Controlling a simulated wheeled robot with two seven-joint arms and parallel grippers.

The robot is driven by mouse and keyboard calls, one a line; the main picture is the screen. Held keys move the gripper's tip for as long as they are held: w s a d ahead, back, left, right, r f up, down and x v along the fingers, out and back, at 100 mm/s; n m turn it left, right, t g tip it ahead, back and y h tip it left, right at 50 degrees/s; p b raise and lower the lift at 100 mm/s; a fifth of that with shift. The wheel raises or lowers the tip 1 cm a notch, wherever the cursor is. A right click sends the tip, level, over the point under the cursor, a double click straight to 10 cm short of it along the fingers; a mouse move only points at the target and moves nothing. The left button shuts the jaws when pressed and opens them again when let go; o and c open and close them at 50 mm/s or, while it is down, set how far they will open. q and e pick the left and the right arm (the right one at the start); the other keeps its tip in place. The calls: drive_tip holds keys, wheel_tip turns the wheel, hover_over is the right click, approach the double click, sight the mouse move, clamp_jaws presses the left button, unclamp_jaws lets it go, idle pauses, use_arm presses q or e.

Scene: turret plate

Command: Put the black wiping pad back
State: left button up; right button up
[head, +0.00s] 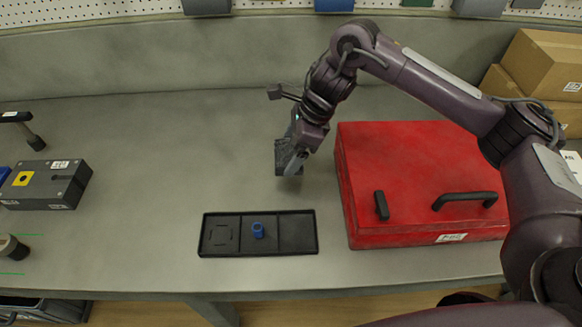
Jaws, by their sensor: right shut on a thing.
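My right gripper (296,156) reaches in from the right and points down over the middle of the bench. It is shut on a dark grey-black block that looks like the wiping pad (281,158). The fingers partly cover the pad, and I cannot tell whether it touches the bench. A shallow black tray (259,254) with three compartments lies in front of the gripper. Its left compartment has a square outline and is empty, its middle one holds a small blue piece (258,230), and its right one is empty. My left gripper is not in view.
A red case (415,160) with a black handle (465,200) stands right of the tray. A short black piece (381,205) is on the case. A dark grey box (45,187) is at left. Cardboard boxes (540,62) stand back right.

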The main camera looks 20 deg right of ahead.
wheel_tip(320, 180, down, 7)
drive_tip(key=shift+r+b, duration=0.2)
drive_tip(key=shift+b, duration=0.1)
drive_tip(key=shift+f+b, duration=0.25)
drive_tip(key=shift+b, duration=0.1)
drive_tip(key=o, duration=0.8)
drive_tip(key=shift+r, duration=0.1)
drive_tip(key=shift+d+r+p, duration=0.15)
drive_tip(key=shift+r+p, duration=0.3)
drive_tip(key=v, duration=1.1)
drive_tip(key=shift+r, duration=0.2)
drive_tip(key=shift+s+d, duration=0.1)
drive_tip(key=shift+d, duration=0.05)
